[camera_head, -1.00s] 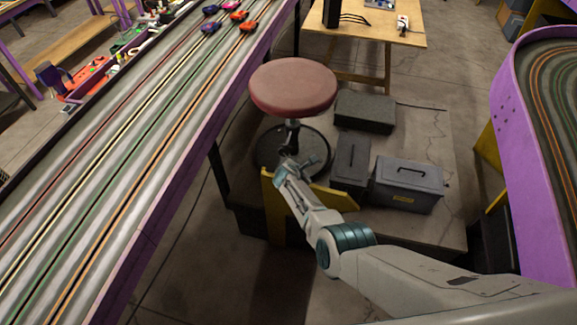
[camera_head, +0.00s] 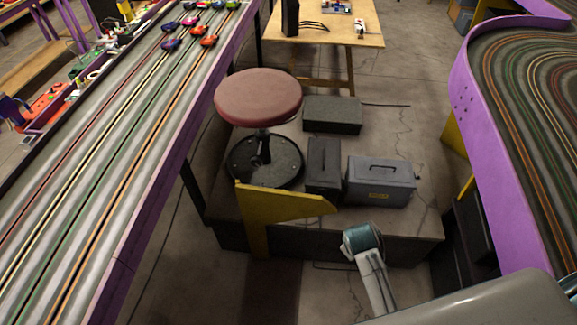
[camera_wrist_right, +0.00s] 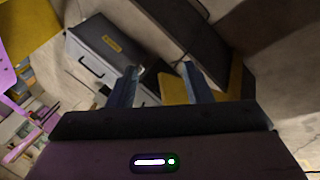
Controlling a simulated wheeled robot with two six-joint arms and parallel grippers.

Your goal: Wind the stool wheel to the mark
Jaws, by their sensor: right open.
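The stool has a round dark-red seat (camera_head: 258,97) on a short black post. Below the seat is a round dark disc (camera_head: 284,168) with small holes, partly covered by the seat and post. I cannot make out a mark on it. In the head view part of my right arm shows below the platform's front edge, apart from the stool; its fingers are not visible there. In the right wrist view my right gripper (camera_wrist_right: 160,84) is open, its two fingers apart with nothing held between them. My left gripper is in neither view.
A yellow bracket (camera_head: 285,202) stands before the stool. Right of it are a dark box (camera_head: 323,168) and a grey case (camera_head: 381,183); a dark block (camera_head: 332,115) lies behind. Slot tracks flank the platform, left (camera_head: 130,150) and right (camera_head: 530,110).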

